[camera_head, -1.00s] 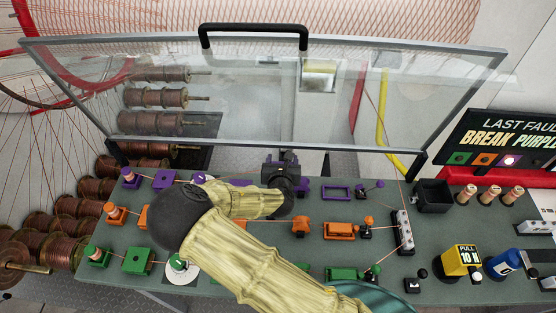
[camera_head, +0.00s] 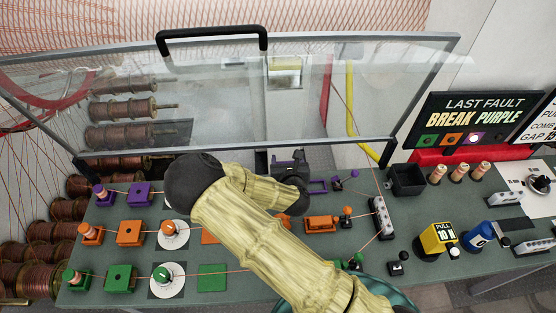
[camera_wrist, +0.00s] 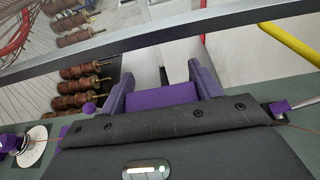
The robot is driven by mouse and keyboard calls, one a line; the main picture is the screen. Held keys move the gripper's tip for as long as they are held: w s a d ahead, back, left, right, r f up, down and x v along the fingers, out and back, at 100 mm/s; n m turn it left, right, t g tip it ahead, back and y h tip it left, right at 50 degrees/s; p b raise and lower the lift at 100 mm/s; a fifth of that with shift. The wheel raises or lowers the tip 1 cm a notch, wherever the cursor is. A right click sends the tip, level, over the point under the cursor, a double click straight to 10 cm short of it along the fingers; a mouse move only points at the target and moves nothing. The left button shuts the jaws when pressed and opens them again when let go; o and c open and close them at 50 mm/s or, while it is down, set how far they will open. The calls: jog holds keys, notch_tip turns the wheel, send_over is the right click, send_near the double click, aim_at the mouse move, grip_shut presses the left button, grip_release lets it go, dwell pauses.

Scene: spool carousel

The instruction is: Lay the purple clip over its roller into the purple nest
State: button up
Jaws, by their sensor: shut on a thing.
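My gripper (camera_head: 289,160) is over the back row of the green bench, just left of a rectangular purple frame (camera_head: 318,186), which looks like the purple nest and is empty. In the wrist view my gripper (camera_wrist: 163,80) is shut on a purple block (camera_wrist: 161,96), apparently the purple clip, held between its two fingers. The dark gripper body hides the bench below. The purple roller is not clearly visible, and I cannot tell the clip's height or whether it touches anything.
A clear raised cover (camera_head: 250,95) stands behind the bench. The orange clip (camera_head: 321,223) and a white post block (camera_head: 381,217) are near my arm. A black bin (camera_head: 406,180) is to the right. Thin wire runs along the rows.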

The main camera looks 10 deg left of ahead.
send_over(312, 180)
jog(key=f, duration=0.2)
notch_tip(312, 180, down, 7)
jog(key=b, duration=0.6)
jog(key=shift+w+r, duration=0.15)
jog(key=shift+r, duration=0.05)
dwell(0.4)
jog(key=shift+f+b, duration=0.95)
jog(key=shift+f, duration=0.05)
jog(key=o, duration=1.1)
jog(key=b+v, duration=0.2)
jog(key=v, duration=0.4)
jog(key=shift+s+r, duration=0.1)
jog(key=shift+s, duration=0.3)
jog(key=shift+s+d+r, duration=0.1)
jog(key=shift+s+r, duration=0.15)
jog(key=shift+s, duration=0.05)
